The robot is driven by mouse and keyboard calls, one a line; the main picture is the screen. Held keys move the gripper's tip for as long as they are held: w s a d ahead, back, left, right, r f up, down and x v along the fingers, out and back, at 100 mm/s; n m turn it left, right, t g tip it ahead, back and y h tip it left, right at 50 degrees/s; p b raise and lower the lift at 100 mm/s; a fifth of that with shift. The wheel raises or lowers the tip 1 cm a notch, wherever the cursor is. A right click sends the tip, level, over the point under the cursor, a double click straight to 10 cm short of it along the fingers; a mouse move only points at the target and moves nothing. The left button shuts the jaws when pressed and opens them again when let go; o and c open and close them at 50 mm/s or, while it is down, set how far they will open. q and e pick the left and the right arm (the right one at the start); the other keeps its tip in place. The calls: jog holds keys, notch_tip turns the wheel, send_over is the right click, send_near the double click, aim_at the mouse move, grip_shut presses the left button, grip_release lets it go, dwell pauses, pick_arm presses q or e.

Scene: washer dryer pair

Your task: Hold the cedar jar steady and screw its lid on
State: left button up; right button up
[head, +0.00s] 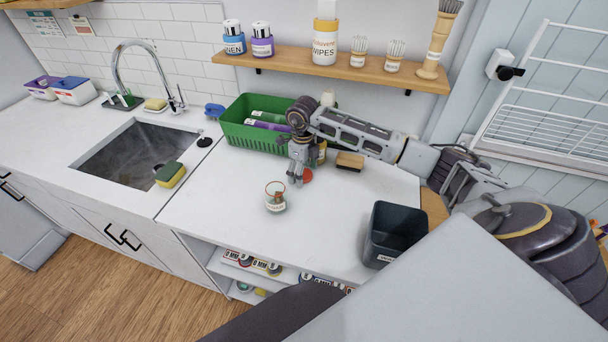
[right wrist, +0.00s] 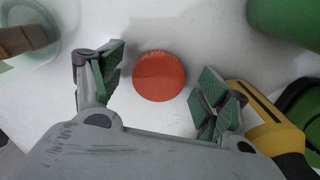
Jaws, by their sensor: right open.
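The cedar jar (head: 275,203) is an open glass jar with brown pieces inside and a label on its front. It stands upright on the white counter in the head view, and part of it shows at the upper left of the right wrist view (right wrist: 28,45). A round red-orange lid (right wrist: 159,76) lies flat on the counter, behind and right of the jar; it is partly covered by my gripper in the head view (head: 307,175). My right gripper (head: 296,182) is open above the lid, its green-padded fingers on either side. My left gripper is not in view.
A green basket (head: 236,129) with bottles stands behind the gripper. A yellow-and-black bottle (right wrist: 262,125) is close to one finger. A wooden brush (head: 349,161) lies to the right, and a dark bin (head: 393,235) stands at the front right. The counter left of the jar is clear.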

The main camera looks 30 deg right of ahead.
jog(key=c, duration=0.8)
jog(key=shift+r+b, duration=0.7)
jog(key=shift+r, duration=4.3)
